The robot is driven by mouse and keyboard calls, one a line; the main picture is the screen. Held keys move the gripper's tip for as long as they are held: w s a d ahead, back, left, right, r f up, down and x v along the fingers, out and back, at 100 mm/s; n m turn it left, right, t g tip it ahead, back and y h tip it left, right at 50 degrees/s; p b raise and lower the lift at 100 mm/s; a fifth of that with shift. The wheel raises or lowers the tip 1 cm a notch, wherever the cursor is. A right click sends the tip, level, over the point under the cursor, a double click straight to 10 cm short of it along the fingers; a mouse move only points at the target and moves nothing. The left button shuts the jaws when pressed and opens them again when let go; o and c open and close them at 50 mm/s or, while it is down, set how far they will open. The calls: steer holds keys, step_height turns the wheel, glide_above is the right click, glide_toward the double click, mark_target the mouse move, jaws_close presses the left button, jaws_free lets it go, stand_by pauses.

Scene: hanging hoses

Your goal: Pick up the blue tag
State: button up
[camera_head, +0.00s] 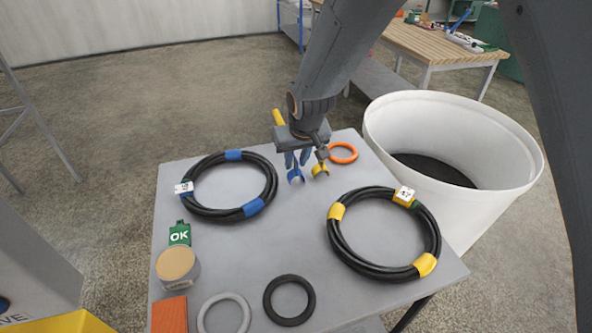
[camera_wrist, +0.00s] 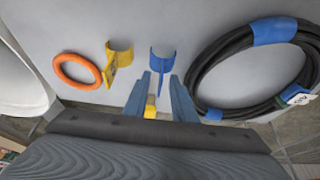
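The blue tag, a curved clip with a narrow stem, is on the grey table near its far edge (camera_head: 296,176). In the wrist view the tag (camera_wrist: 162,62) sits just beyond my fingertips, its stem pointing between them. My gripper (camera_head: 298,158) is above the table, fingers down, close to the tag. In the wrist view my gripper (camera_wrist: 160,82) has its two blue fingers apart with a gap between them. I cannot tell whether a finger touches the tag. A small yellow block (camera_wrist: 150,106) shows between the fingers, lower in that view.
A similar yellow tag (camera_head: 320,170) and an orange ring (camera_head: 343,153) are close by on the right. A blue-banded hose coil (camera_head: 199,211) lies left; a yellow-banded coil (camera_head: 338,242) lies front right. A white bin (camera_head: 520,180) stands beside the table. The table's middle is clear.

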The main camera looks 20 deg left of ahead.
jaws_close()
steer(key=shift+r, duration=0.1)
step_height(320, 180, up, 10)
steer(key=shift+f+b, duration=0.1)
steer(key=shift+b, duration=0.9)
